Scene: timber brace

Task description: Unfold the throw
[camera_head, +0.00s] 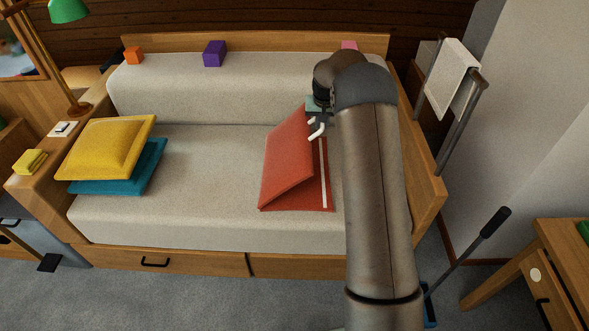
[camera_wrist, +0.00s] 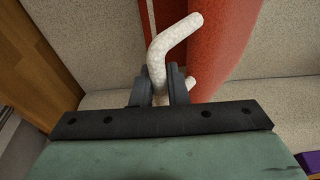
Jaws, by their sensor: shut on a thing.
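The red throw (camera_head: 287,162) is on the right part of the sofa seat. Its upper panel stands tilted, with an open wedge between it and a lower red layer that lies on the seat and has a pale stripe. A white bent handle (camera_head: 316,130) is at the panel's raised upper edge. My gripper (camera_wrist: 160,90) is shut on this handle, which also shows between the fingers in the wrist view (camera_wrist: 172,45). The throw (camera_wrist: 222,45) runs past the fingers there. My arm hides the seat's right end in the head view.
The sofa seat (camera_head: 210,175) is clear left of the throw, up to a yellow cushion (camera_head: 105,147) on a teal cushion (camera_head: 150,165). Orange (camera_head: 133,56), purple (camera_head: 214,54) and pink (camera_head: 349,45) blocks sit on the backrest. A wooden armrest (camera_head: 425,185) bounds the right.

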